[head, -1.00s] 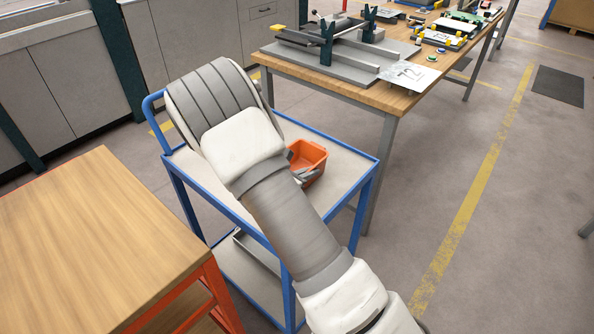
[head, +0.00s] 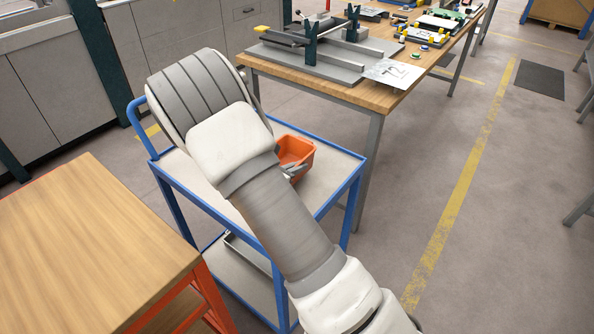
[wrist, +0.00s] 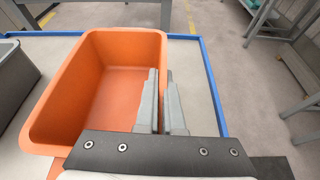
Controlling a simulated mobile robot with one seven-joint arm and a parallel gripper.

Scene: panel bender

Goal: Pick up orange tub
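The orange tub (head: 298,152) is an open, empty-looking box on the top shelf of the blue-framed cart (head: 340,160). In the wrist view the tub (wrist: 105,75) fills the left and middle, and I look down into it. My gripper (wrist: 161,75) has its two grey fingers close together at the tub's right wall, one inside and one outside. It looks shut on that wall. In the head view my gripper (head: 292,170) is at the tub's near side, partly hidden by my arm. I see no clear gap under the tub.
A grey bin (wrist: 15,80) stands left of the tub in the wrist view. A wooden workbench (head: 380,95) with a fixture (head: 315,55) is behind the cart. A wooden-topped table (head: 85,245) is at left front. The floor to the right is open.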

